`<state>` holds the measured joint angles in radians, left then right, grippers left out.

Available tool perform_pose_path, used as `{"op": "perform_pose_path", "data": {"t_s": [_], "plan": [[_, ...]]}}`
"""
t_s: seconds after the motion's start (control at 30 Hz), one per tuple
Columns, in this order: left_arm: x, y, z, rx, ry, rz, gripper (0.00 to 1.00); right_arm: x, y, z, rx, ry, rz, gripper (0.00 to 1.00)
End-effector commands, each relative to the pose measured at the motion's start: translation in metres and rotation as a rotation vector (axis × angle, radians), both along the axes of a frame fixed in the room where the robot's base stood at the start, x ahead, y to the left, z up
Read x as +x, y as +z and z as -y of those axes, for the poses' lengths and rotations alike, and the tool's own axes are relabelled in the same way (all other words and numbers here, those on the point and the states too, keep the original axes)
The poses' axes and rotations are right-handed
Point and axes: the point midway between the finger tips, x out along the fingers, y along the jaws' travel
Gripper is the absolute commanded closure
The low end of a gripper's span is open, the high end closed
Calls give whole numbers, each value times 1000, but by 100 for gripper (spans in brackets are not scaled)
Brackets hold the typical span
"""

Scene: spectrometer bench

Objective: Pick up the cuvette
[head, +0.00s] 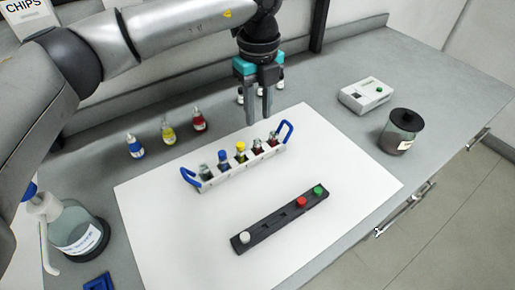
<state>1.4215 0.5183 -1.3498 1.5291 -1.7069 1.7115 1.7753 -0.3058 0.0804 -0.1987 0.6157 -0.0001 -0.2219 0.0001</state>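A white rack (228,174) with blue end handles holds several small cuvettes, among them a blue-capped one (223,159), a yellow-capped one (241,152), a dark red one (257,147) and another red one (272,139). I cannot tell which cuvette the task means. My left gripper (258,119) points down above the right half of the rack, its fingers apart with nothing visible between them. My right gripper is not in view. A long black holder (270,228) lies in front of the rack, with a white cap (244,237), a red cap (301,202) and a green cap (318,191) in it.
A white mat (350,185) lies under the rack and holder. Blue (136,147), yellow (168,133) and red (199,121) bottles stand behind left. A wash bottle (75,232) is at left. A white device (366,96) and a dark-lidded jar (400,133) stand at right.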

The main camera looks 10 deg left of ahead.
Motion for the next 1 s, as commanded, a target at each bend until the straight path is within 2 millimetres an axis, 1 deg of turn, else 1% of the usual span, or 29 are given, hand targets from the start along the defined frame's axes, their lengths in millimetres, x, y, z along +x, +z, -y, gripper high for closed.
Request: {"op": "perform_pose_path", "data": {"t_s": [0.03,0.1,0.2,0.37,0.63,0.77,0.97,1.0], "plan": [[-1,-11,0,0,1,-3,65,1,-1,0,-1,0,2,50],[0,-22,0,1,1,-1,65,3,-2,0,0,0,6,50],[0,-32,0,-1,1,-1,65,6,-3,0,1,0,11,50],[0,-41,-1,0,1,0,65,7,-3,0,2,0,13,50],[-4,-80,-1,1,1,-1,65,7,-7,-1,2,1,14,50],[-4,-88,-1,-1,0,1,65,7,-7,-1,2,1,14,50],[-4,-88,-1,-1,0,1,65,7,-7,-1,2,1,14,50],[-4,-88,-1,-1,0,1,67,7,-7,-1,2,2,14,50]]}}
